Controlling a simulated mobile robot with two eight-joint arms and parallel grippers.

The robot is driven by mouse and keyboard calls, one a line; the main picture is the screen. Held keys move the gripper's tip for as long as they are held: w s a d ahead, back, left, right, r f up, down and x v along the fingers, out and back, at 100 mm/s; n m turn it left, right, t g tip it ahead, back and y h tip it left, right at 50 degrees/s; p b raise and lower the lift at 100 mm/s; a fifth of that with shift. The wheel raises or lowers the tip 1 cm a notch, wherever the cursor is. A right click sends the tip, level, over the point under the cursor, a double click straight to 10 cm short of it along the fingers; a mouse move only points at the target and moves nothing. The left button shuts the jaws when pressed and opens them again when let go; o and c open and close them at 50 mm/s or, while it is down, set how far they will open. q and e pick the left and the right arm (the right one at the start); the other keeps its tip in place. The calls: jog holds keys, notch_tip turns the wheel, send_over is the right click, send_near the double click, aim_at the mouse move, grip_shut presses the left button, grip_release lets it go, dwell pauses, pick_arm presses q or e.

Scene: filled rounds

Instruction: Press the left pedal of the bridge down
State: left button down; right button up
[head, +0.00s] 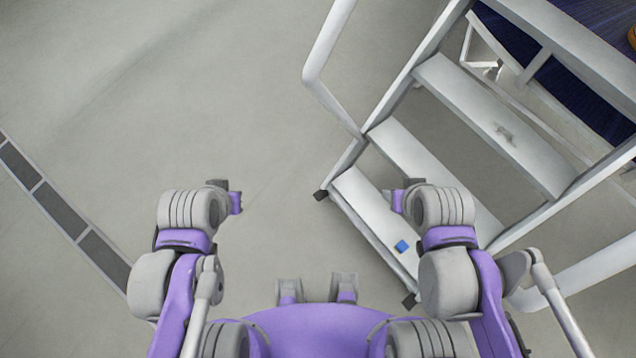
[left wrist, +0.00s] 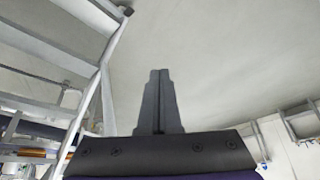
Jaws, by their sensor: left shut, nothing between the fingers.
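No pedal or bridge can be made out in either view. My left gripper (head: 236,203) is held over the bare floor in the head view, left of the white steps. In the left wrist view its two dark fingers (left wrist: 159,100) are together with nothing between them. My right gripper (head: 396,201) is over the lower steps in the head view. Its fingers are too small and hidden to judge.
White metal steps (head: 490,122) with rails (head: 325,50) stand at the right. A small blue block (head: 402,246) lies on the lowest tread. Dark floor panels (head: 60,208) run along the left. The grey floor (head: 200,100) between is clear.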

pick_arm(q)
jog(key=shift+w+d, duration=0.1)
jog(key=shift+w, duration=0.1)
pick_arm(e)
jog(key=shift+w+d, duration=0.1)
jog(key=shift+w, duration=0.15)
pick_arm(q)
jog(key=shift+s, duration=0.15)
pick_arm(e)
jog(key=shift+s, duration=0.15)
